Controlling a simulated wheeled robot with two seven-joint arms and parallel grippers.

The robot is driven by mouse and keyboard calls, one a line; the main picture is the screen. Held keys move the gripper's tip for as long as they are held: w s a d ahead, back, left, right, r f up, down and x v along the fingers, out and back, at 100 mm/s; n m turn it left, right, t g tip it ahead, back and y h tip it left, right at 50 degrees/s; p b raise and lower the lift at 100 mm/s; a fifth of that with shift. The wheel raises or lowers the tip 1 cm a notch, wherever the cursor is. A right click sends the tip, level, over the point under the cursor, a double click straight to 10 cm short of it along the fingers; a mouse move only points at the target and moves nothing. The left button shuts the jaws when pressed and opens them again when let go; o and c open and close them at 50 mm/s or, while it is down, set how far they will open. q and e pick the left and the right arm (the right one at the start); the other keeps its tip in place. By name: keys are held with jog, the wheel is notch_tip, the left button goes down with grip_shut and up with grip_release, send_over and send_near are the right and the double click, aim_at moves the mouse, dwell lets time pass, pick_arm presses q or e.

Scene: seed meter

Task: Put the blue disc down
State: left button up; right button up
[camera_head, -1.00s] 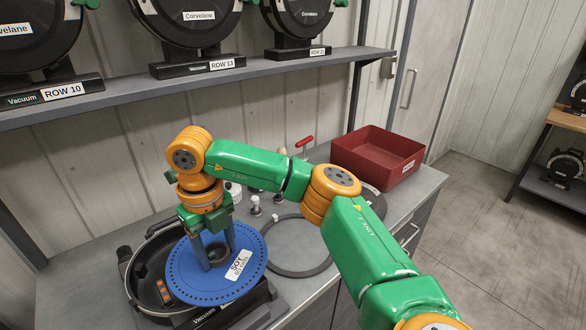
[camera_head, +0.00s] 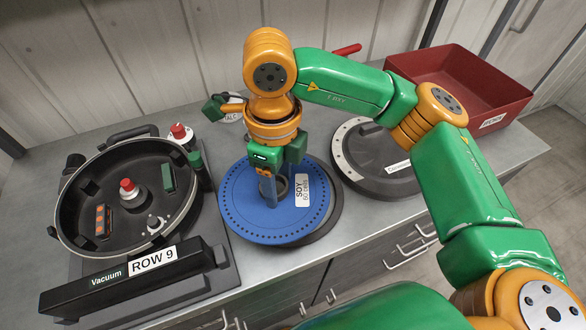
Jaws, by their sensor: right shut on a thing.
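The blue disc (camera_head: 238,207), labelled SOY, lies flat above or on a dark ring (camera_head: 322,226) on the counter. The ring's edge shows at the disc's right and front. I cannot tell whether the disc touches it. My right gripper (camera_head: 271,192) points down at the disc's middle and is shut on its hub, which the fingers partly hide. The open seed meter (camera_head: 66,218), marked ROW 9, stands to the left without a disc, its red-knobbed centre bare. My left gripper is not in view.
The black round cover (camera_head: 365,160), marked Corvelane, lies right of the disc, partly behind my arm. A red bin (camera_head: 480,75) stands at the back right. Counter (camera_head: 265,262) in front is narrow.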

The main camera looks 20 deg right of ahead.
aim_at(293, 167)
jog(key=w+d+f, duration=0.1)
jog(key=f, duration=0.1)
jog(key=w+d+f+p, duration=0.1)
jog(key=f, duration=0.1)
jog(key=w+d+f, duration=0.2)
notch_tip(293, 167, down, 3)
jog(key=shift+a+r+p, duration=0.15)
jog(key=shift+p, duration=0.9)
jog(key=shift+f+b, duration=0.4)
jog(key=shift+f, duration=0.05)
jog(key=o, duration=1.3)
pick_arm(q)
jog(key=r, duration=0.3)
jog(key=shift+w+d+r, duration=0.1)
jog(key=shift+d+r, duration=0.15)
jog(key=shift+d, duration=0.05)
pick_arm(e)
jog(key=shift+r, duration=0.1)
